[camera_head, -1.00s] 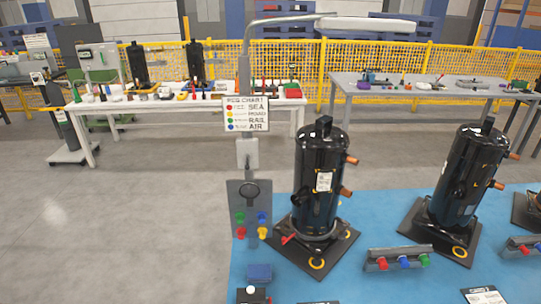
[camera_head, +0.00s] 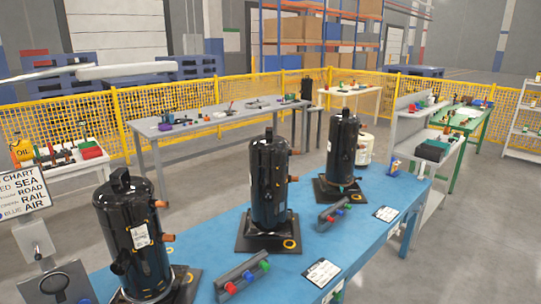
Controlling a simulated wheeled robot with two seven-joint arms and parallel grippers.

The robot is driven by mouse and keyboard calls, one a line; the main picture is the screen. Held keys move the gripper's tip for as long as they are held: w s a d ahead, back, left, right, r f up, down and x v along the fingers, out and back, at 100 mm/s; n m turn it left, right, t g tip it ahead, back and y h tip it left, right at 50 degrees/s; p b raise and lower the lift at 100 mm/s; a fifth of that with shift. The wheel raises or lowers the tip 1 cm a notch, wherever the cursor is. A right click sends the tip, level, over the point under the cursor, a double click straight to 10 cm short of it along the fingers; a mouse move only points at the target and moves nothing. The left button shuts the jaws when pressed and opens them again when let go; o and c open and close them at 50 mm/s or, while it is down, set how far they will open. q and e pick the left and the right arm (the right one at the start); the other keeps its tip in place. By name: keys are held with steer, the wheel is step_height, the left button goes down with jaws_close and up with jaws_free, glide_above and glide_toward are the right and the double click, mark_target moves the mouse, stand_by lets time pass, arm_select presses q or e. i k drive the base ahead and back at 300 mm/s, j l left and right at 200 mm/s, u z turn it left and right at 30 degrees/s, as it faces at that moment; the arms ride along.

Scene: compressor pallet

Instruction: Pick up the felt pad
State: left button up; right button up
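I cannot make out a felt pad for certain in the head view; the small items on the tables are too small to tell apart. Three black compressors stand upright on dark square base plates on the blue-topped table: one at the near left (camera_head: 138,240), one in the middle (camera_head: 269,185) and one farther back (camera_head: 341,150). Neither of my grippers is in view.
Button strips (camera_head: 242,277) and printed cards (camera_head: 321,272) lie on the blue table (camera_head: 400,190). A grey table (camera_head: 150,130) with small items stands behind. A shelved bench (camera_head: 408,125) and a green table (camera_head: 478,118) stand right.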

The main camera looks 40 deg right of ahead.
mark_target(420, 178)
steer(key=z, duration=2.4)
steer(key=i+l+z, duration=0.1)
steer(key=i+z, duration=0.35)
steer(key=i, duration=1.5)
steer(key=i+u, duration=0.25)
steer(key=i, duration=0.2)
steer(key=i+l+u, duration=0.2)
steer(key=i, duration=0.3)
steer(key=i+l+u, duration=0.25)
steer(key=i, duration=0.2)
steer(key=i+l+u, duration=0.25)
steer(key=i, duration=0.2)
